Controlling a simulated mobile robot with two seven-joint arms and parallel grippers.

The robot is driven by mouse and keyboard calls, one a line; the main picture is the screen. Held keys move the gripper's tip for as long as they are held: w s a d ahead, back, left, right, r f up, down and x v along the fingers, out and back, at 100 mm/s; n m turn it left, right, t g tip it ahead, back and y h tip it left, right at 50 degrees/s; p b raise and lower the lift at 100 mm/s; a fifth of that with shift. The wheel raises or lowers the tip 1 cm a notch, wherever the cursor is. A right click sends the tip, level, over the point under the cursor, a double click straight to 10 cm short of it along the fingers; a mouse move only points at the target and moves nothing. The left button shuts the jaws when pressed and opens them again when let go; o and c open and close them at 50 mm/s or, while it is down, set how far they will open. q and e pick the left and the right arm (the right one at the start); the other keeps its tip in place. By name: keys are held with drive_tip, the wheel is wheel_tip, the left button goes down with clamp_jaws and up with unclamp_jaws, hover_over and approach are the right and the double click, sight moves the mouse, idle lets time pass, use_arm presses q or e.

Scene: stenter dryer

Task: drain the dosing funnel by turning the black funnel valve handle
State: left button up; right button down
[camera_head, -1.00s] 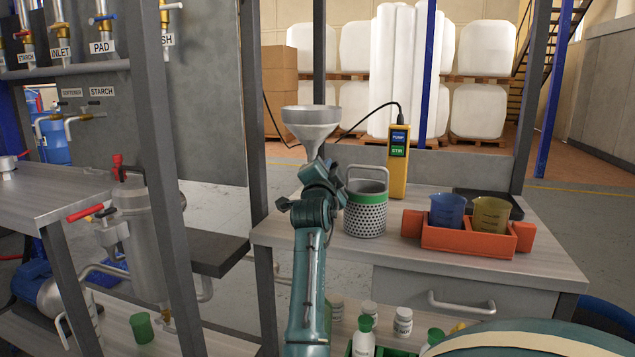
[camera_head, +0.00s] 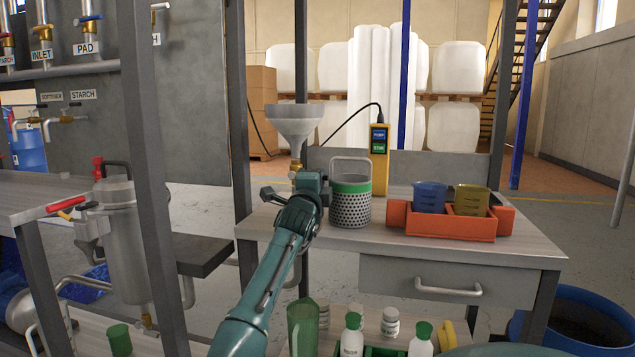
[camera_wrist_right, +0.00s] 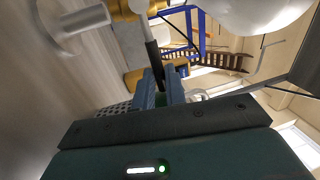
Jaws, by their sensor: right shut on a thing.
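The grey dosing funnel (camera_head: 295,122) stands upright above the workbench, left of the perforated pot. Its brass valve (camera_head: 296,168) sits on the stem just below the cone. My right gripper (camera_head: 308,183) is at this valve, on its right side. In the right wrist view, the fingers (camera_wrist_right: 164,88) are shut on the black valve handle (camera_wrist_right: 153,55), which sticks out from between their tips towards the brass valve body (camera_wrist_right: 118,8). The funnel (camera_wrist_right: 262,12) shows there at the top right. Fluid inside the funnel cannot be seen. My left gripper is not in view.
The perforated pot (camera_head: 351,208) with a green band stands close to my right gripper. A yellow pendant (camera_head: 379,160) hangs behind it. An orange caddy (camera_head: 449,226) with blue and amber beakers is farther right. A grey upright (camera_head: 238,130) rises left of the funnel.

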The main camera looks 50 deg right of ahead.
drive_tip(key=shift+f, duration=0.1)
idle(0.4)
drive_tip(key=c, duration=1.5)
unclamp_jaws()
drive_tip(key=shift+o, duration=0.2)
drive_tip(key=v, duration=0.8)
use_arm(q)
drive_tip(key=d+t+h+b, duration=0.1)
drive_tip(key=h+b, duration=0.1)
drive_tip(key=b, duration=0.6)
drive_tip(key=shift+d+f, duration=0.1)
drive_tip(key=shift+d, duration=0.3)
use_arm(e)
drive_tip(key=v, duration=0.5)
drive_tip(key=shift+s+f, duration=0.15)
drive_tip(key=shift+f, duration=0.05)
drive_tip(key=shift+r, duration=0.1)
